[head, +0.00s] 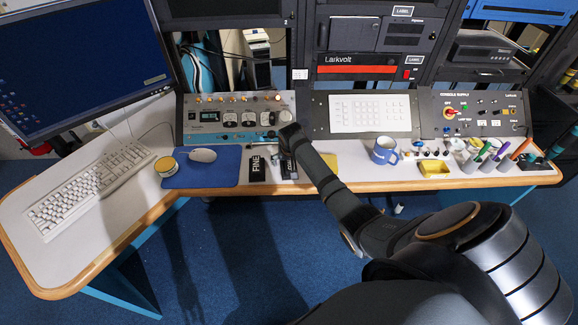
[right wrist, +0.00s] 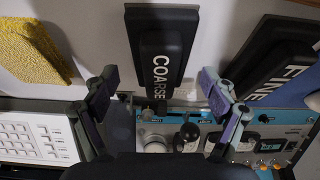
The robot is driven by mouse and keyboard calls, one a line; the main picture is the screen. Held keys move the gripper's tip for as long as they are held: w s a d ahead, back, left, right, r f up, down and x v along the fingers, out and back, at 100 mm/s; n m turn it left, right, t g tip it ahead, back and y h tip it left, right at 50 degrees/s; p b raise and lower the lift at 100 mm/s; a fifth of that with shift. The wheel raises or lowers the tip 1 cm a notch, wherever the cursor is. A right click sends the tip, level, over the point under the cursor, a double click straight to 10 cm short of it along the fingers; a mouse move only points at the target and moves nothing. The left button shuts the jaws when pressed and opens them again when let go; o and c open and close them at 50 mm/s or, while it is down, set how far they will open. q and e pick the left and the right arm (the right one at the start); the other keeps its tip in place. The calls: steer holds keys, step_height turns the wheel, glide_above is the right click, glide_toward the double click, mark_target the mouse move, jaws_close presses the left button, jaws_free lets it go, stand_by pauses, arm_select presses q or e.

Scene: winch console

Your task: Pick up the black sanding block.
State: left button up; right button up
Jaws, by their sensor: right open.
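Two black blocks lie side by side on the white desktop. The one lettered COARSE (right wrist: 160,52) is in the middle of the right wrist view; in the head view it is mostly hidden by my arm. The one lettered FINE (right wrist: 275,62) is at the right of the right wrist view and also shows in the head view (head: 257,170). My right gripper (right wrist: 159,80) is open, with its fingers apart on either side of the COARSE block in the picture. I cannot tell its height above the block. My left gripper is not in view.
A yellow sponge (right wrist: 32,52) lies on one side of the blocks and a blue mat (head: 205,174) on the other. The control panel (head: 235,115) stands close behind.

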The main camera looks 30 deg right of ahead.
steer(key=shift+w+d+f, duration=0.1)
steer(key=shift+w+f, duration=0.1)
steer(key=shift+f, duration=0.25)
steer(key=shift+s+r, duration=0.1)
steer(key=shift+f, duration=0.3)
steer(key=c, duration=1.4)
